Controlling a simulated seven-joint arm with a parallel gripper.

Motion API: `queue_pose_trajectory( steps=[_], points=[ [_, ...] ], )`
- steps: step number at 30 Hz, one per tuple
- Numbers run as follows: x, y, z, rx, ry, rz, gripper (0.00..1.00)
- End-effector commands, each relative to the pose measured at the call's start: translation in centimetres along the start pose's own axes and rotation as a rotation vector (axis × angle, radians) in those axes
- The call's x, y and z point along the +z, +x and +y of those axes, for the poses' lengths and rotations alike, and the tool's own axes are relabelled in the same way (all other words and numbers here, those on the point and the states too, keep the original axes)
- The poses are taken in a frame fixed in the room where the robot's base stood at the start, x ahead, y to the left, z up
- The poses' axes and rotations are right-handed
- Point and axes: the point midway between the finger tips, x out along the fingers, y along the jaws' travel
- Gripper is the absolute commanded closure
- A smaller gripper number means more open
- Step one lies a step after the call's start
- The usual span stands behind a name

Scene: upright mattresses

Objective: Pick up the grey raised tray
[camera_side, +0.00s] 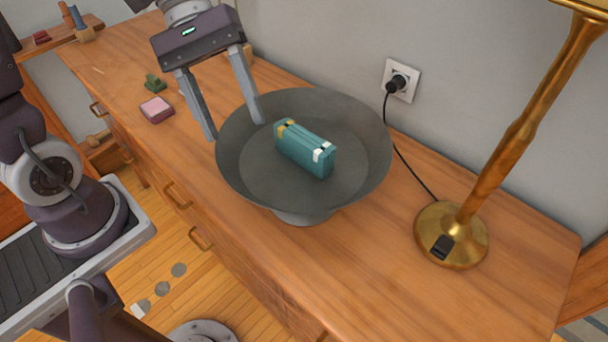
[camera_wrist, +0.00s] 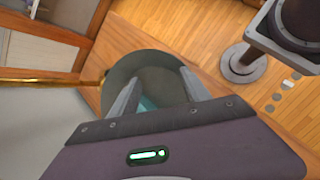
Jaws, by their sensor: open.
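The grey raised tray (camera_side: 245,165) is a round, wide bowl-like dish on a short foot, standing upright on the wooden dresser top. A teal box (camera_side: 305,150) with white and yellow ends lies inside it. My gripper (camera_side: 235,130) is open, with its two fingers spread at the tray's left rim. One finger is over or inside the rim and the other is outside it; contact cannot be told. In the wrist view the tray (camera_wrist: 150,62) shows beyond the open fingers, and the box is mostly hidden behind them.
A brass lamp (camera_side: 452,235) stands right of the tray, its cord running to a wall socket (camera_side: 400,80). A pink block (camera_side: 157,109) and a small green object (camera_side: 154,83) lie on the left. The dresser top (camera_side: 370,270) is clear in front of the tray.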

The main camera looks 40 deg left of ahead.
Motion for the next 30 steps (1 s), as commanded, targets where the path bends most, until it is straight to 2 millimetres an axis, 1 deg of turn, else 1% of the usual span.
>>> queue_pose_trajectory(
  steps=[1,2,3,6,9,10,12,14,17,21,24,27,30],
  points=[
    [-2.2,0.7,1.1,0.058,-0.156,-0.116,0.45],
    [-3.4,1.1,1.8,0.098,-0.243,-0.179,0.45],
    [-5.2,1.4,2.6,0.151,-0.352,-0.253,0.45],
    [-9.1,2.2,3.7,0.257,-0.563,-0.389,0.45],
    [-11.4,2.7,4.0,0.316,-0.671,-0.454,0.45],
    [-11.7,2.8,4.0,0.324,-0.687,-0.464,0.45],
    [-12.0,3.1,4.2,0.336,-0.707,-0.477,0.45],
    [-11.9,3.7,4.6,0.337,-0.71,-0.48,0.45],
    [-11.3,5.1,5.1,0.334,-0.709,-0.479,0.45],
    [-10.4,7.6,5.9,0.331,-0.708,-0.479,0.45],
    [-10.0,8.7,6.7,0.333,-0.705,-0.477,0.45],
    [-9.9,9.1,6.8,0.334,-0.706,-0.475,0.45],
    [-9.9,9.1,6.8,0.335,-0.705,-0.474,0.45]
  ],
)
